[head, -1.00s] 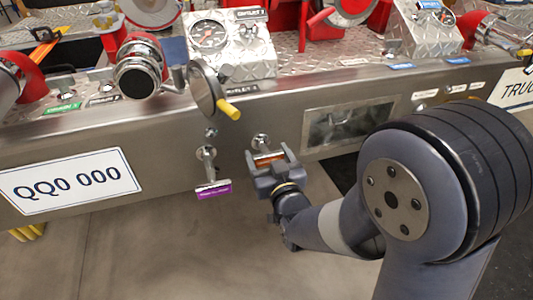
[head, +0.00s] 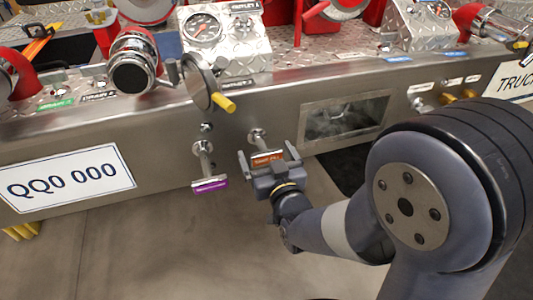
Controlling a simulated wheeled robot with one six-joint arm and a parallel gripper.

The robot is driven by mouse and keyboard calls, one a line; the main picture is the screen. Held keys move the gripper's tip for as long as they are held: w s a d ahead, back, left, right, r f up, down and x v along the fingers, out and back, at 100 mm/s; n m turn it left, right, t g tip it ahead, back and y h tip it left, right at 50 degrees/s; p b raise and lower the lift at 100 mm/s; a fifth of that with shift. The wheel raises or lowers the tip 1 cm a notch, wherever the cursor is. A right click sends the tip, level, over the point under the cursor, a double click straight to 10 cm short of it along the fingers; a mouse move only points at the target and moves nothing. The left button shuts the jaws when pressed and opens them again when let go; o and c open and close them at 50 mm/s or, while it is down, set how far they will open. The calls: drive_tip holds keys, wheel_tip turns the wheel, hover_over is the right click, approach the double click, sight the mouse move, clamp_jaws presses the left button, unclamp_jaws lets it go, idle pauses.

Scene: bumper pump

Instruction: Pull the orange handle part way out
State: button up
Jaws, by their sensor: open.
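The orange handle (head: 267,157) is a short labelled bar on a metal stem (head: 258,138) coming out of the bumper's steel front face. In the head view it stands a short way out from the face. My gripper (head: 268,158) is below and in front of it, with the handle lying between its two spread fingers. The fingers are open, with gaps visible beside the handle's ends. The gripper's palm hides the handle's lower edge.
A purple handle (head: 210,184) on a longer stem hangs just left. A crank with a yellow knob (head: 224,102) juts out above. The steel bumper (head: 150,125) carries a number plate (head: 66,180) at left and a recessed window (head: 342,116) at right. Floor below is clear.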

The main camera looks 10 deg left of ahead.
drive_tip(key=p+v, duration=0.1)
drive_tip(key=v, duration=0.9)
drive_tip(key=shift+s, duration=0.25)
drive_tip(key=shift+w, duration=0.1)
drive_tip(key=x, duration=1.1)
drive_tip(key=shift+w+r+b, duration=0.1)
drive_tip(key=shift+w+b, duration=0.1)
drive_tip(key=shift+b, duration=0.15)
drive_tip(key=shift+p+x, duration=0.35)
drive_tip(key=shift+x, duration=0.4)
drive_tip(key=shift+s, duration=0.1)
